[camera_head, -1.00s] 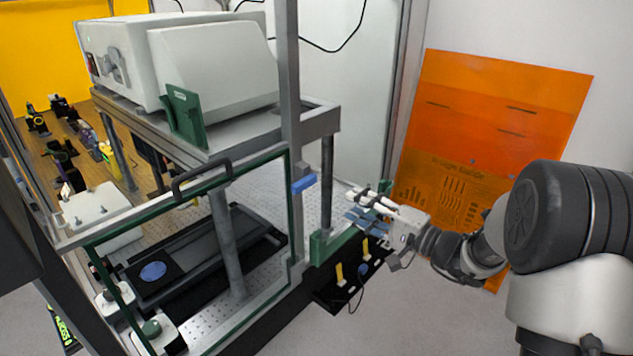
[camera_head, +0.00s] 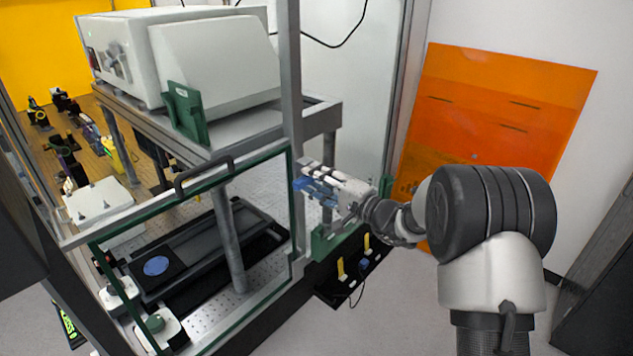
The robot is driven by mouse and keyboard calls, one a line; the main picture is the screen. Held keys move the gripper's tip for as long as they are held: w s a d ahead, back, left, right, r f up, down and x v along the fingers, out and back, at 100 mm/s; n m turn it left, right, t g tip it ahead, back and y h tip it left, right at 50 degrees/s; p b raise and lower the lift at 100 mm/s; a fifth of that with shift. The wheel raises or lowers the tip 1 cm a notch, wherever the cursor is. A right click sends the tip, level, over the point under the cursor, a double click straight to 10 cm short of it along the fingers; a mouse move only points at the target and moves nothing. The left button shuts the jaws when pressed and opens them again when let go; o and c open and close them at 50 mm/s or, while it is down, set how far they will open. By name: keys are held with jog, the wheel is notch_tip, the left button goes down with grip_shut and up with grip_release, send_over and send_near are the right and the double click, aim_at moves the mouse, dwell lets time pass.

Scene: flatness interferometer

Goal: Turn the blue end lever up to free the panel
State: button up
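The blue end lever (camera_head: 301,185) sits on the grey corner post, at the right edge of the green-framed clear panel (camera_head: 141,217). Its right part is overlapped by my gripper (camera_head: 308,178), which has come in from the right. The fingers point left at the lever and look spread, one above the other. I cannot tell whether they touch the lever. The panel stands upright in the front of the frame, with a dark handle (camera_head: 203,177) on its top edge.
A white instrument box (camera_head: 215,60) stands on the upper shelf, with a green bracket (camera_head: 187,115) at its front. A black plate with yellow pegs (camera_head: 341,268) lies low, below my arm. An orange sheet (camera_head: 500,110) leans against the back wall.

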jog(key=shift+c, duration=0.2)
grip_shut()
jog(key=shift+m, duration=0.3)
jog(key=shift+w+d+r+m, duration=0.15)
jog(key=shift+r+m, duration=0.05)
jog(key=shift+m, duration=2.55)
jog(key=shift+w+d+r+m, duration=0.1)
jog(key=shift+w+r+m, duration=0.1)
jog(key=shift+m, duration=2.6)
jog(key=shift+w+d+r+m, duration=0.1)
jog(key=shift+d+r+m, duration=0.1)
jog(key=shift+m, duration=2.55)
